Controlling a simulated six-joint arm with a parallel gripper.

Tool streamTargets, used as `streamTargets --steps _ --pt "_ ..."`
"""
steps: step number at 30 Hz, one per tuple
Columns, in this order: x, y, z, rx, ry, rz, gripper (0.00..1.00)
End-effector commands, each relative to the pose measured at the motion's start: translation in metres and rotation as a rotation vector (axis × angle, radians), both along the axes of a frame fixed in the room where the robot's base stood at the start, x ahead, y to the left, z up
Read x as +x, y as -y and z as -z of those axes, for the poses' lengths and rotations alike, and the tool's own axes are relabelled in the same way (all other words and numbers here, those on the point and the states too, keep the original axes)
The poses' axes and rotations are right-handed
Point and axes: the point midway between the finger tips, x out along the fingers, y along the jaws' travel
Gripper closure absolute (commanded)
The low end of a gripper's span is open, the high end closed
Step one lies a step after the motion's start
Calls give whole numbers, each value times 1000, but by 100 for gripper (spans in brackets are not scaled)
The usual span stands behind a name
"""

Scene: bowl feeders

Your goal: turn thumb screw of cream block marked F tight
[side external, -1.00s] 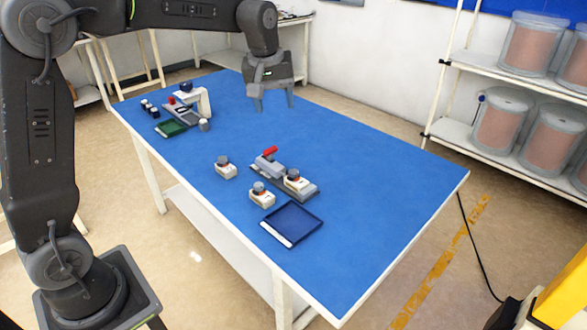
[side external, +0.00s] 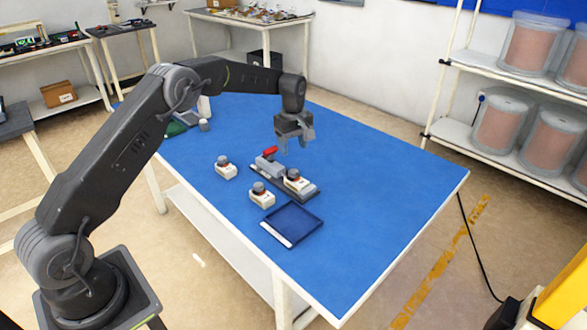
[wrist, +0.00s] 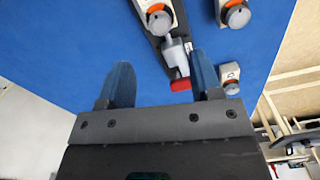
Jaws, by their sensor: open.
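Three cream blocks with dark-topped thumb screws show in the side view. One cream block (side external: 297,183) sits on the grey fixture (side external: 307,196) with the red-handled clamp (side external: 270,153). Two more blocks, the front block (side external: 262,196) and the left block (side external: 226,170), stand loose on the blue table. I cannot read any letter, so I cannot tell which block is marked F. My gripper (side external: 294,147) is open and empty above the table, behind the fixture. The wrist view shows the fixture block (wrist: 158,14), two loose blocks and the red handle (wrist: 181,84) beyond my fingers.
A dark blue tray (side external: 291,226) lies in front of the blocks. A green tray (side external: 178,127) and a grey cylinder (side external: 204,125) are at the far left, partly behind my arm. The right side of the blue table (side external: 385,190) is clear.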

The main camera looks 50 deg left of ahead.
Motion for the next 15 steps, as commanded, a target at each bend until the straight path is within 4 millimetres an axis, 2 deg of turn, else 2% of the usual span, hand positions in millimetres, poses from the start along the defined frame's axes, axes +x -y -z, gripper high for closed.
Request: streamTargets --steps 1,6,12,15 --pt "-1 0 13 -1 -5 1 41" --pt "-1 0 46 -1 -3 1 41" --pt "0 0 75 -1 -1 2 41" --pt "0 0 82 0 1 2 41"
